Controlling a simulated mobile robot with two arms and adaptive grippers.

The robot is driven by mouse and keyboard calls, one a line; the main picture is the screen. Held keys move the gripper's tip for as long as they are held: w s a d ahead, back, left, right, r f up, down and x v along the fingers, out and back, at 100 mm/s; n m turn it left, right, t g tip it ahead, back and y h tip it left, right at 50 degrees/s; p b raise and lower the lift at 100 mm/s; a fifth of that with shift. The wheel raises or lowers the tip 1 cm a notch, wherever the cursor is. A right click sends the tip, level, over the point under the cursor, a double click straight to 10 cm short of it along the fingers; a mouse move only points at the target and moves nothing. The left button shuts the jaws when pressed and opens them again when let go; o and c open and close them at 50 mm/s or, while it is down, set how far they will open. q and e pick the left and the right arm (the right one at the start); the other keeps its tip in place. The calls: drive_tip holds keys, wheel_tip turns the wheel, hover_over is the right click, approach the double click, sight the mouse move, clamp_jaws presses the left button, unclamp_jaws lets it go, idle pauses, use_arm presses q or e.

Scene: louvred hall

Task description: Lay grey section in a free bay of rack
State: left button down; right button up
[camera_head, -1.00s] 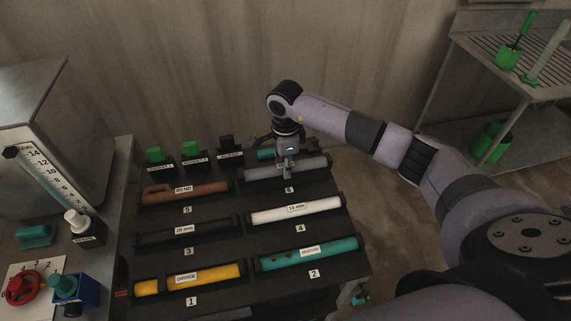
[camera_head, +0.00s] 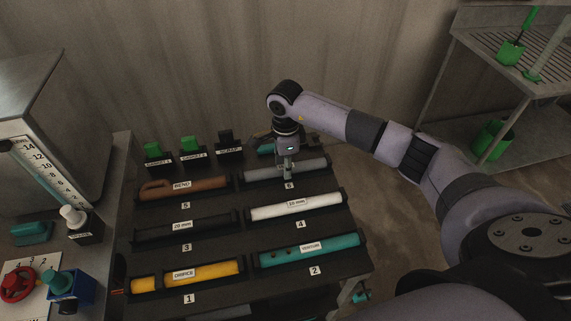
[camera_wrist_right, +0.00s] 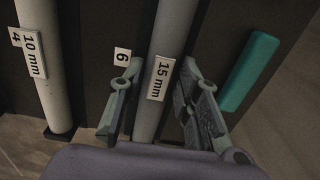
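The grey section (camera_head: 262,173), labelled 15 mm, lies in bay 6 at the back right of the dark rack (camera_head: 214,213). In the right wrist view the grey section (camera_wrist_right: 170,40) runs between the two fingers of my right gripper (camera_wrist_right: 160,85). The fingers stand apart on either side of it, and a gap shows at least on its right. In the head view my right gripper (camera_head: 287,169) points down over the grey section. My left gripper is not in view.
The other bays hold a brown bend (camera_head: 208,185), a dark 20 mm section (camera_head: 205,222), a white section (camera_head: 325,202), a teal venturi (camera_head: 340,244) and a yellow orifice section (camera_head: 225,270). Green gasket blocks (camera_head: 190,144) stand behind. A shelf (camera_head: 480,70) stands right.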

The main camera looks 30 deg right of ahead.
drive_tip(key=o, duration=0.3)
drive_tip(key=shift+o, duration=0.2)
